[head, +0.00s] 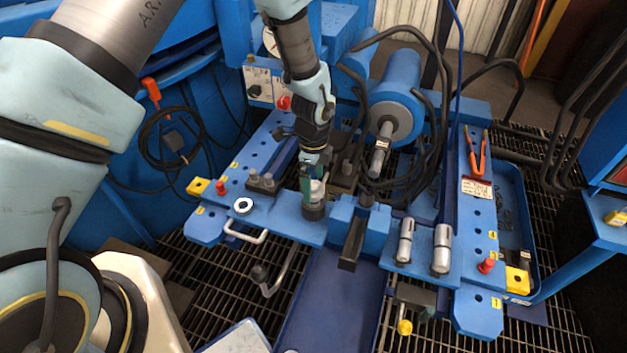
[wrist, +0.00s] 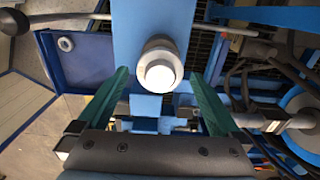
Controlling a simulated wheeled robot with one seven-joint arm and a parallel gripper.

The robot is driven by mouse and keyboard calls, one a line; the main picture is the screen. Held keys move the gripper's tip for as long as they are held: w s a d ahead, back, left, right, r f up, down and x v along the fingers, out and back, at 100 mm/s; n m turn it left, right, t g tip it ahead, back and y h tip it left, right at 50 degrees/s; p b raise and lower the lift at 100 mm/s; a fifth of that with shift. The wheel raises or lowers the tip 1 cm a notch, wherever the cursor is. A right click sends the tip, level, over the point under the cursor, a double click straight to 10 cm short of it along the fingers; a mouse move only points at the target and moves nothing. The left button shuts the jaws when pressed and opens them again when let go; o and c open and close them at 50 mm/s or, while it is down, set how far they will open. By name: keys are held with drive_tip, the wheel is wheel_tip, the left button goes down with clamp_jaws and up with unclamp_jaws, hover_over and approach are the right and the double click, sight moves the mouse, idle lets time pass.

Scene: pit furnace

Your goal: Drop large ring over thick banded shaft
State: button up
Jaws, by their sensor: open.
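My gripper (head: 312,186) points down over the front of the blue bench. In the wrist view its green fingers (wrist: 159,74) are open, one on each side of a silver-topped post (wrist: 160,74), with gaps on both sides. A dark grey collar (head: 314,212) surrounds the post's base; I cannot tell whether it is a loose large ring. A silver ring (head: 243,205) lies flat on the bench to the left. Two upright silver banded shafts stand to the right, a thinner one (head: 405,240) and a thicker one (head: 441,251); no ring shows around either.
A blue block with a dark bar (head: 352,238) stands between my gripper and the two shafts. Black hoses (head: 440,110) hang behind. A bent handle (head: 245,233) sticks out in front at left. Red-handled pliers (head: 476,150) lie at right. A blue tray (head: 335,305) extends below the bench.

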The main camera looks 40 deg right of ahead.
wheel_tip(320, 180, up, 11)
drive_tip(key=b, duration=0.2)
drive_tip(key=shift+f, duration=0.15)
idle(0.6)
drive_tip(key=w+a+r+n, duration=0.3)
drive_tip(key=a+n, duration=0.3)
drive_tip(key=a, duration=0.4)
drive_tip(key=w+a+r+n, duration=0.4)
drive_tip(key=a+n, duration=0.3)
drive_tip(key=a, duration=0.3)
drive_tip(key=w+a+r+n+t, duration=0.1)
drive_tip(key=w+a+r+n, duration=0.2)
drive_tip(key=a, duration=0.6)
drive_tip(key=w+n, duration=0.2)
drive_tip(key=n, duration=0.1)
drive_tip(key=shift+w+a+r, duration=0.3)
drive_tip(key=shift+a+r, duration=0.1)
drive_tip(key=s+a+n, duration=0.1)
drive_tip(key=a+n, duration=0.2)
drive_tip(key=s+a+r+n, duration=0.1)
drive_tip(key=a+n, duration=0.2)
drive_tip(key=a, duration=0.1)
drive_tip(key=s+a+r+n, duration=0.1)
drive_tip(key=a+n, duration=0.2)
drive_tip(key=a, duration=0.1)
drive_tip(key=shift+s+a+r+t, duration=0.15)
drive_tip(key=shift+s+t, duration=0.15)
drive_tip(key=shift+c, duration=0.2)
